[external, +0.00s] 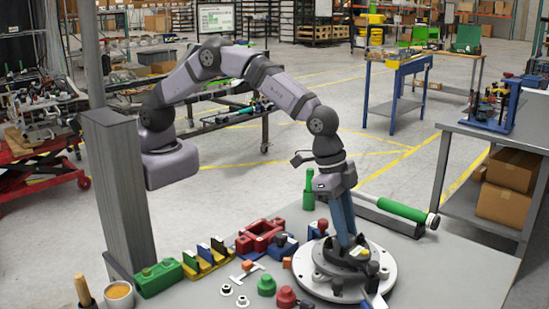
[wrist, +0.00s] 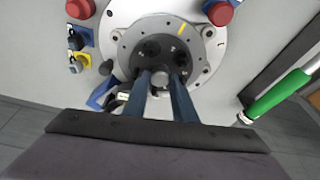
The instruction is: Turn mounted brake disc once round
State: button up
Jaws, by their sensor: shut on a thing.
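The mounted disc (external: 306,272) is a broad, light grey round plate lying flat on the bench, with a darker round centre. In the wrist view, the pale rim (wrist: 116,48) surrounds a grey centre plate (wrist: 140,33) with holes. A yellow mark (wrist: 181,28) lies at the upper right of that centre. My gripper (external: 354,246) reaches down to the middle of the disc. In the wrist view, its blue fingers (wrist: 161,78) are shut on a small round stub at the disc's centre. The fingers hide part of the disc's near side.
A green-handled bar tool (external: 400,210) lies behind the disc, to the right. Red (external: 286,297) and green (external: 266,285) knobbed parts stand close on the left. A green bottle (external: 309,190) and a red block (external: 261,237) stand farther back. The bench's front right is clear.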

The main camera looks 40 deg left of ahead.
jog(key=shift+a+f+n, duration=0.25)
jog(key=shift+a+n, duration=0.05)
jog(key=shift+n, duration=0.6)
